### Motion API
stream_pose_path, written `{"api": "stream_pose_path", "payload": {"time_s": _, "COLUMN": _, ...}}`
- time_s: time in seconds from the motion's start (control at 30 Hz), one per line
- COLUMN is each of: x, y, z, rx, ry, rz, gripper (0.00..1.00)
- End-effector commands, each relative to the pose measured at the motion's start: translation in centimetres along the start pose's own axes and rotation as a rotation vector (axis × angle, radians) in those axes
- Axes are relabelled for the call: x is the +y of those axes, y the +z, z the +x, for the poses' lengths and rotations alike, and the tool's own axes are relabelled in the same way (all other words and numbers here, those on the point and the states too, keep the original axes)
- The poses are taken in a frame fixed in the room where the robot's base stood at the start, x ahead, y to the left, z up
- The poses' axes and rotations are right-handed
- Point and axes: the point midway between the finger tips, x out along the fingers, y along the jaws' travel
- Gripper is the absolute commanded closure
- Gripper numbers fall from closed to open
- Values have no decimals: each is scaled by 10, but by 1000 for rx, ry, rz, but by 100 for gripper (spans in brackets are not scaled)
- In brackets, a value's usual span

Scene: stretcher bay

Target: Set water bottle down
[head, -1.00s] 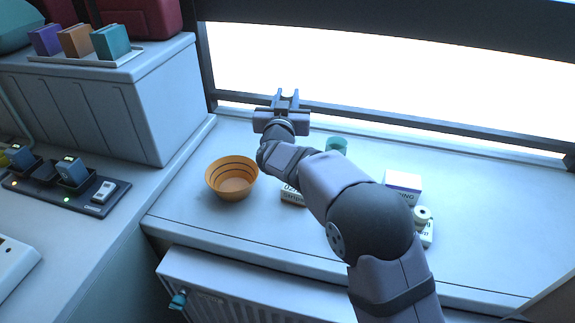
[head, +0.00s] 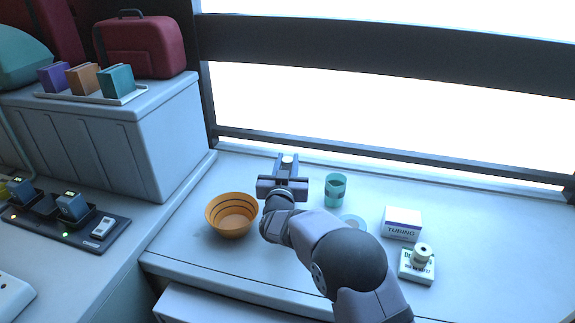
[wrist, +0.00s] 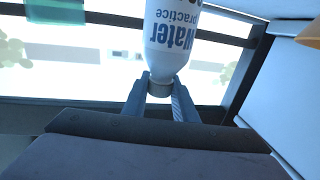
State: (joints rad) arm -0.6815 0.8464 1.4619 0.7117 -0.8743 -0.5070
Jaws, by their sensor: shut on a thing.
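A white water bottle (wrist: 172,40) with blue lettering fills the top middle of the wrist view. Its lettering is upside down in that picture, and its upper end is cut off. My gripper (wrist: 160,90) is shut on its narrow grey neck end. In the head view my gripper (head: 287,161) is over the back of the white counter (head: 465,205), close to the window. Only a small pale bit of the bottle (head: 288,159) shows between the fingers there. I cannot tell whether the bottle touches the counter.
An orange bowl (head: 231,216) stands left of my gripper, and a teal cup (head: 335,190) right of it. A pale ring (head: 352,222), a TUBING box (head: 402,223) and a box with a roll on it (head: 417,265) lie farther right. The far right counter is clear.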

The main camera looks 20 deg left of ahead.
Motion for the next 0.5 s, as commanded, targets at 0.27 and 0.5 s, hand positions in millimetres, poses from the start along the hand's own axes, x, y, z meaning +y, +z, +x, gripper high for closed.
{"api": "stream_pose_path", "payload": {"time_s": 0.27, "x": 0, "y": 11, "z": 0, "rx": 5, "ry": 0, "rz": 2, "gripper": 100}}
{"api": "stream_pose_path", "payload": {"time_s": 0.5, "x": 0, "y": 14, "z": 0, "rx": 5, "ry": 0, "rz": 2, "gripper": 100}}
